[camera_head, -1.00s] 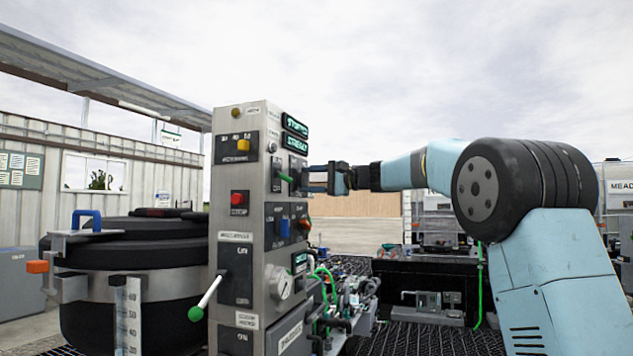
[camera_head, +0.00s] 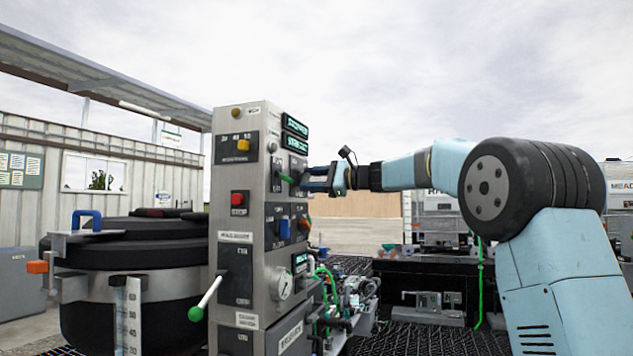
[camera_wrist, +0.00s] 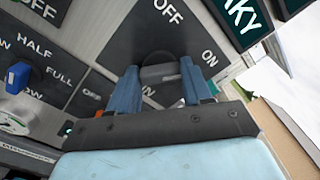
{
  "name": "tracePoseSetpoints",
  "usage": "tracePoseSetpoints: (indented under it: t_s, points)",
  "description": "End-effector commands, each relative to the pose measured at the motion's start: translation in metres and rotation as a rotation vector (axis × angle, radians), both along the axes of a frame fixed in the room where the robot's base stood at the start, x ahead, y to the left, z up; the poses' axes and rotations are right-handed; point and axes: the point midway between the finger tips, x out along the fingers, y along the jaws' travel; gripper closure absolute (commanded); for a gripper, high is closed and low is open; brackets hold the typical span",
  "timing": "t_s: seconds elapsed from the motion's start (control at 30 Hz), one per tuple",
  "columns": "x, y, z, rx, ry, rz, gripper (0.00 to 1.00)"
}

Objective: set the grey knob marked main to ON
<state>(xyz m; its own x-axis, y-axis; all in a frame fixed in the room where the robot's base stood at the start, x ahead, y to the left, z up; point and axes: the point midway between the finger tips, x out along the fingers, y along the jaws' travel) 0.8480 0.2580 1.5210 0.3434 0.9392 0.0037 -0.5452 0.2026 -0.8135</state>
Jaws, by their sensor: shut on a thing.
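The grey knob (camera_wrist: 160,72) sits on a dark plate (camera_wrist: 120,50) in the wrist view, with OFF printed above it and ON to its right. My gripper (camera_wrist: 162,82) is shut on it, one blue finger on each side. A label below the knob is partly covered by the fingers; only its end shows. The knob's grip bar lies roughly across the wrist picture; I cannot tell which mark it points to. In the head view my gripper (camera_head: 304,180) meets the right-hand face of the control panel (camera_head: 258,180), and the knob is not clear there.
A blue knob (camera_wrist: 18,75) with HALF and FULL marks is left in the wrist view. Lit displays (camera_head: 295,125) sit above my gripper.

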Motion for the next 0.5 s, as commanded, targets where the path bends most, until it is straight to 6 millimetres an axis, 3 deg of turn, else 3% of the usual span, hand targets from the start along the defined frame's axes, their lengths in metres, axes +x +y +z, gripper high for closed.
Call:
tracePoseSetpoints:
  t_s: [0.37,0.4,0.5]
  points:
    - [-0.0015,0.0064,-0.0076,-0.004,0.015,0.016,0.8]
    - [-0.0015,0.0065,-0.0077,-0.005,0.016,0.017,0.48]
    - [-0.0014,0.0058,-0.007,-0.004,0.014,0.015,0.38]
